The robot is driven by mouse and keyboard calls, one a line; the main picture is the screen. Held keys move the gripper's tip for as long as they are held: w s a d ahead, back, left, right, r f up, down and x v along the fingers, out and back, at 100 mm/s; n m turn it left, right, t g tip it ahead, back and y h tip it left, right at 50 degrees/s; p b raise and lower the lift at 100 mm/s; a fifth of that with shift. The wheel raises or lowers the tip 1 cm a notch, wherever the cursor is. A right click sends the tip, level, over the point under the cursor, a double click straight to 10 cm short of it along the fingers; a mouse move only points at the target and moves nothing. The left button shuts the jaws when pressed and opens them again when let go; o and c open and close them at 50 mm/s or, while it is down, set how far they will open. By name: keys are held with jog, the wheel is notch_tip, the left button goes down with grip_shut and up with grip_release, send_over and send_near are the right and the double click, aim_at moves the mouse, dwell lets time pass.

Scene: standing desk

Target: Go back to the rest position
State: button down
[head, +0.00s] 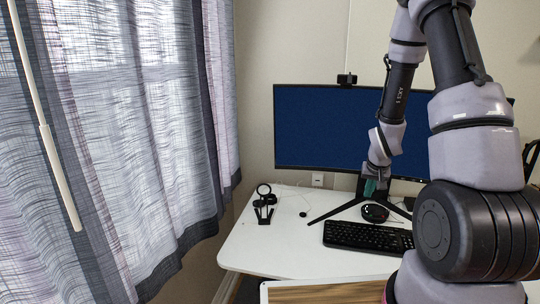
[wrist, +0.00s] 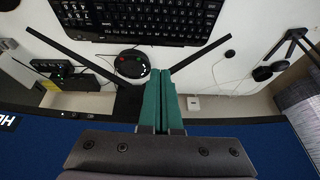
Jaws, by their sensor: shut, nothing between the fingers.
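My gripper (head: 370,187) has teal fingers and points down in front of the monitor's lower edge in the head view. In the wrist view, my gripper (wrist: 160,73) shows its two fingers pressed together with nothing between them. I cannot tell the exact height of the fingertips above the desk.
The monitor (head: 320,128) stands on splayed legs on the white desk (head: 275,245). A black keyboard (head: 367,237) lies in front of it. A black stand (head: 264,205) is at the desk's left. A curtain (head: 120,120) hangs left. The left front desktop is clear.

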jog(key=s+a+r+t, duration=0.1)
jog(key=s+a+r, duration=0.1)
jog(key=r, duration=0.6)
jog(key=s+a+r+y, duration=0.1)
jog(key=s+a+r, duration=0.15)
jog(key=r, duration=0.55)
jog(key=s+a+r+t, duration=0.1)
jog(key=s+a+r, duration=0.1)
jog(key=r, duration=0.6)
jog(key=s+a+r+y, duration=0.1)
jog(key=s+a+r, duration=0.1)
jog(key=s+r, duration=0.3)
jog(key=s+a+r+y, duration=0.1)
jog(key=s+a+r, duration=0.2)
jog(key=s+r, duration=0.3)
jog(key=s, duration=0.5)
jog(key=shift+a+m, duration=0.3)
